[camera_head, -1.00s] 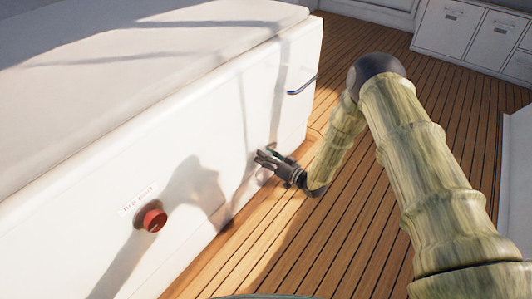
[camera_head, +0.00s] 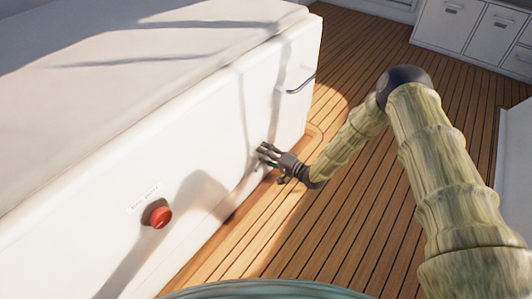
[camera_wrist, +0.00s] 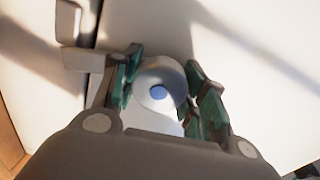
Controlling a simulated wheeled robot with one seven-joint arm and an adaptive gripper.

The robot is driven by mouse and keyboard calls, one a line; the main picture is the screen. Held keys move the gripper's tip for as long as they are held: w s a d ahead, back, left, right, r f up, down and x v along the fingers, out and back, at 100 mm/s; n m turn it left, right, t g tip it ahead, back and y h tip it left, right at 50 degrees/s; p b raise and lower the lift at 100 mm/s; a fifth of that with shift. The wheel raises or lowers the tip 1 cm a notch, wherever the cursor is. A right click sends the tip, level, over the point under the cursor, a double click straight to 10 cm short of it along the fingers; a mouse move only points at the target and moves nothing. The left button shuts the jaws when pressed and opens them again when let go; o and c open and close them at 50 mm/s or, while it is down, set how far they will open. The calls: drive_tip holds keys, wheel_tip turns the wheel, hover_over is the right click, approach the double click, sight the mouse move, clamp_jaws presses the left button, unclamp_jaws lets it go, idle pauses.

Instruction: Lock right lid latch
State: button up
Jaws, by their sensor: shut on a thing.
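My gripper (camera_head: 270,154) is at the lower right part of the white hatch's front wall (camera_head: 225,135), near the wooden deck. The right lid latch shows in the wrist view as a round pale knob (camera_wrist: 147,76) with a blue centre. The gripper's green-padded fingers (camera_wrist: 164,78) are on both sides of the knob, shut on it. In the head view the fingers hide the latch, so its locked or unlocked state cannot be told.
A red button (camera_head: 161,217) sticks out of the white wall at the left, below a small label. A dark blue handle (camera_head: 301,85) is on the wall above the gripper. Wooden deck (camera_head: 300,225) lies clear to the right. White cabinets (camera_head: 470,30) stand at the back right.

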drive_tip(key=shift+d+m, duration=0.1)
drive_tip(key=shift+m, duration=1.4)
drive_tip(key=shift+f, duration=0.1)
drive_tip(key=o, duration=1)
drive_tip(key=shift+o, duration=0.2)
drive_tip(key=v, duration=1.2)
drive_tip(key=shift+w, duration=0.1)
